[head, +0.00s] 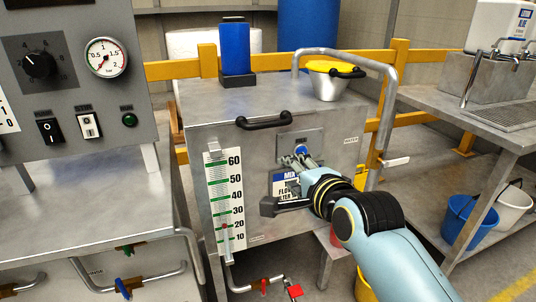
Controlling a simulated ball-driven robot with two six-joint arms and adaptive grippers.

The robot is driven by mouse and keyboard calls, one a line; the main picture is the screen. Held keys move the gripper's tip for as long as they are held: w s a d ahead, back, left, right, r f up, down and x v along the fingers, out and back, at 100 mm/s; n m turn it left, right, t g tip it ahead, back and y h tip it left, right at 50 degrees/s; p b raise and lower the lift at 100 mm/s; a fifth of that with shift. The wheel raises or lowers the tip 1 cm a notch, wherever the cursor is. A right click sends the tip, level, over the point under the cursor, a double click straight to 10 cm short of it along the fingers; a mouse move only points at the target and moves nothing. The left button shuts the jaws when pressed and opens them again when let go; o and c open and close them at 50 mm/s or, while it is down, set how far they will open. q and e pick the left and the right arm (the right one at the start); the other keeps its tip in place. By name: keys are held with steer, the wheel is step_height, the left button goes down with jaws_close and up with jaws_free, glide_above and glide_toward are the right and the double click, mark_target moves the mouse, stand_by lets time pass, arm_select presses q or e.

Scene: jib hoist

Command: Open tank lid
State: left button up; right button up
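The tank (240,170) is a grey metal box in the middle of the head view. Its flat top (270,98) lies level and looks closed, with a black bar handle (264,121) at the upper front edge. My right gripper (298,162) is at the tank's front face, below and right of that handle and apart from it. Its fingertips are at a small blue part (302,150) on a front plate; whether they touch or grip it, I cannot tell. My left gripper is out of view.
A blue canister (234,50) and a metal bucket with a yellow top (328,80) stand on the tank. A bent grey pipe (388,110) rises at its right side. A gauge panel (75,75) is at left, a steel bench (470,120) at right.

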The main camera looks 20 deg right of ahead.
steer(key=t, duration=0.1)
glide_toward(270, 125)
steer(key=x, duration=0.9)
steer(key=shift+w+d+f+b, duration=0.1)
steer(key=shift+w+f+b, duration=0.05)
steer(key=shift+b, duration=0.2)
steer(key=shift+w+f, duration=0.1)
steer(key=shift+w, duration=0.65)
jaws_close()
steer(key=shift+f, duration=0.2)
